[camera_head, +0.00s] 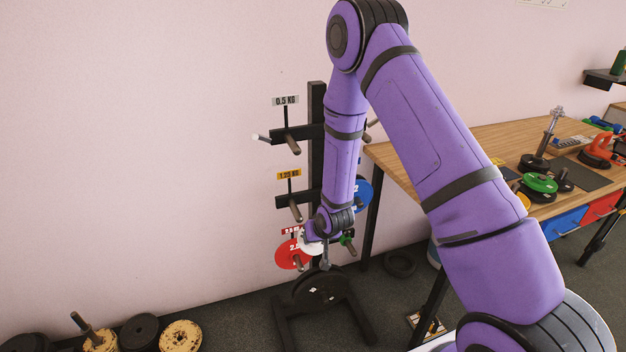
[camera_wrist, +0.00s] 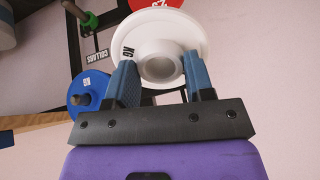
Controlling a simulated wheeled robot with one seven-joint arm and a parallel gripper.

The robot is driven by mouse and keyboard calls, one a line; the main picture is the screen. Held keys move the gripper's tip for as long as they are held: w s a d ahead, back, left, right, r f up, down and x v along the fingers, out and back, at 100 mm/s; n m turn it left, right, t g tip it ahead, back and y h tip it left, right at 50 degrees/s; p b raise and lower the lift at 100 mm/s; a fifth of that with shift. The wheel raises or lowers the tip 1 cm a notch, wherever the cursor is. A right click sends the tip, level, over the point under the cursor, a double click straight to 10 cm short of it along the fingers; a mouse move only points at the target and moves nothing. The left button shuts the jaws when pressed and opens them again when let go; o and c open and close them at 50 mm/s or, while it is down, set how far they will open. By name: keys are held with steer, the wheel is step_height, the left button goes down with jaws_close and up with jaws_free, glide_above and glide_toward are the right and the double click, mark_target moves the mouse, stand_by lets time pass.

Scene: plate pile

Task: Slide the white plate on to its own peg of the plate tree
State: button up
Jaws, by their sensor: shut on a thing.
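The white plate (camera_wrist: 190,35) fills the top middle of the wrist view, its raised hub facing me. My gripper (camera_wrist: 160,64) is shut on that hub, one blue finger on each side. In the head view only part of the white plate (camera_head: 309,246) shows beside my wrist, low on the plate tree (camera_head: 317,108). It is right of the red plate (camera_head: 287,257). I cannot tell whether a peg enters its hole. The tree's 0.5 KG peg (camera_head: 293,145) and 1.25 KG peg (camera_head: 296,212) are bare.
A blue plate (camera_head: 363,192) hangs on the tree's right side, also in the wrist view (camera_wrist: 88,88). A green collar (camera_head: 346,241) is close to my wrist. A wooden bench (camera_head: 440,146) stands to the right. Loose plates (camera_head: 181,337) lie on the floor at front left.

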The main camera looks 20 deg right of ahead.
step_height(320, 180, up, 23)
steer(key=s+a+m+t+h, duration=0.1)
steer(key=s+m+t, duration=0.1)
steer(key=t, duration=0.9)
steer(key=shift+s+a+f+t, duration=0.15)
steer(key=shift+s+f+t, duration=0.05)
steer(key=shift+t, duration=0.1)
glide_toward(298, 153)
steer(key=shift+w, duration=1.5)
steer(key=shift+w, duration=0.1)
steer(key=shift+w, duration=1.75)
steer(key=shift+w, duration=0.2)
steer(key=shift+w, duration=1.9)
